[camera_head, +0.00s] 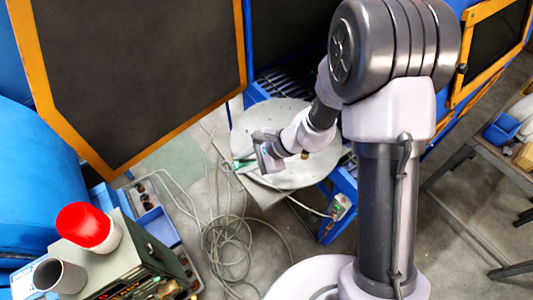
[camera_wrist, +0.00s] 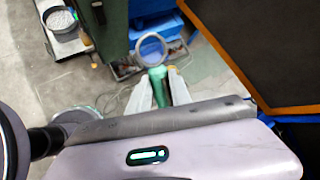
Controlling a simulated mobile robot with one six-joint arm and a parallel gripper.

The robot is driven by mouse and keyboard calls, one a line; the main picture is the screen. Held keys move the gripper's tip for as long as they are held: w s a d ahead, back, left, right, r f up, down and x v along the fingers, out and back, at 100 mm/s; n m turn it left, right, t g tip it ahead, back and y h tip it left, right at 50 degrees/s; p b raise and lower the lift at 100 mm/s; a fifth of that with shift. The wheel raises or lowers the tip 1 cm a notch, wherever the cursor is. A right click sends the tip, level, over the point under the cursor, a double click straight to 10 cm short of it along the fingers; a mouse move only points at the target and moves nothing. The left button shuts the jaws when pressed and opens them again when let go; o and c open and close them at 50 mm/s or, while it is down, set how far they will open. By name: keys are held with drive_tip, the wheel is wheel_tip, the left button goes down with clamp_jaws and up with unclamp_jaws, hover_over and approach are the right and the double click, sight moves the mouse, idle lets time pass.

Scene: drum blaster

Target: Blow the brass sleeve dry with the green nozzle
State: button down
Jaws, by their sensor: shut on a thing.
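My gripper (camera_head: 256,163) is over the left part of the round grey table in the head view. In the wrist view my gripper (camera_wrist: 157,80) is shut on the green nozzle (camera_wrist: 158,86), which sits between its two grey fingers. A bit of green, the nozzle (camera_head: 240,161), shows beside the jaws in the head view. A grey ring shows just beyond the nozzle in the wrist view; I cannot tell if they are joined. A small brownish piece, possibly the brass sleeve (camera_head: 304,155), is on the table beside my arm, partly hidden. No sleeve is clear in the wrist view.
The round table (camera_head: 270,118) stands by a blue frame. A pale hose (camera_head: 228,240) lies coiled on the floor. A dark orange-edged door (camera_head: 140,70) stands left of the table.

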drive_tip(key=shift+a+r+n, duration=0.1)
drive_tip(key=shift+a+n, duration=0.2)
drive_tip(key=shift+a, duration=0.3)
drive_tip(key=shift+w+d+f+p, duration=0.15)
drive_tip(key=shift+w+d+f, duration=0.35)
drive_tip(key=shift+d, duration=0.2)
drive_tip(key=shift+w+d+f+p, duration=0.15)
drive_tip(key=shift+w+d+f, duration=0.3)
drive_tip(key=shift+d+f, duration=0.25)
drive_tip(key=shift+w+d+f+p, duration=0.15)
drive_tip(key=shift+w+d+f, duration=0.35)
drive_tip(key=shift+d, duration=0.2)
drive_tip(key=shift+w+d, duration=0.1)
drive_tip(key=shift+w, duration=0.75)
drive_tip(key=shift+r, duration=0.1)
wheel_tip(320, 180, up, 6)
drive_tip(key=p, duration=0.3)
hover_over(255, 160)
drive_tip(key=w, duration=0.1)
drive_tip(key=shift+w, duration=0.2)
